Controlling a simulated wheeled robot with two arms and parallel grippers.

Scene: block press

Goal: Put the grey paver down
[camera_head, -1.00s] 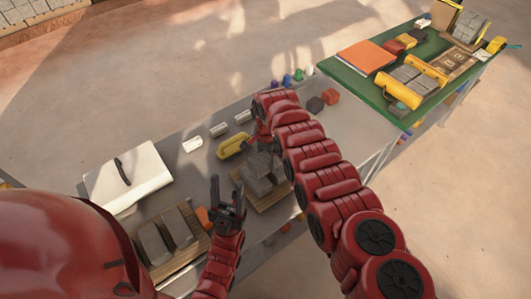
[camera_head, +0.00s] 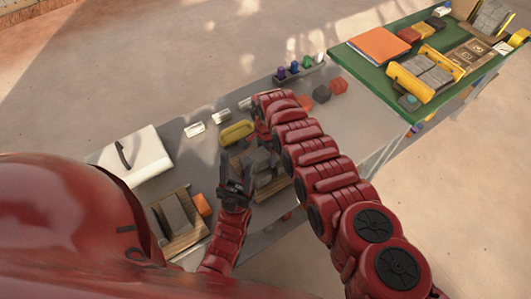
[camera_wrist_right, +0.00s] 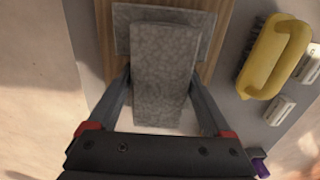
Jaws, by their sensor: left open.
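In the right wrist view my right gripper (camera_wrist_right: 162,108) has its fingers against both sides of a grey paver (camera_wrist_right: 164,65). Another grey paver (camera_wrist_right: 122,32) lies beneath or behind it, over a wooden board (camera_wrist_right: 92,20). In the head view the grey pavers (camera_head: 262,160) on this board are partly hidden by my grippers and right arm. Whether the held paver touches the one below cannot be told. My left gripper (camera_head: 236,182) is open and empty, at the left edge of that board in the picture.
A yellow handled tool (camera_head: 237,133) and white pieces (camera_head: 195,129) lie behind the board. A second board with pavers (camera_head: 175,215), an orange block (camera_head: 202,204) and a white case (camera_head: 135,160) are at left. A green table (camera_head: 375,75) stands at right.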

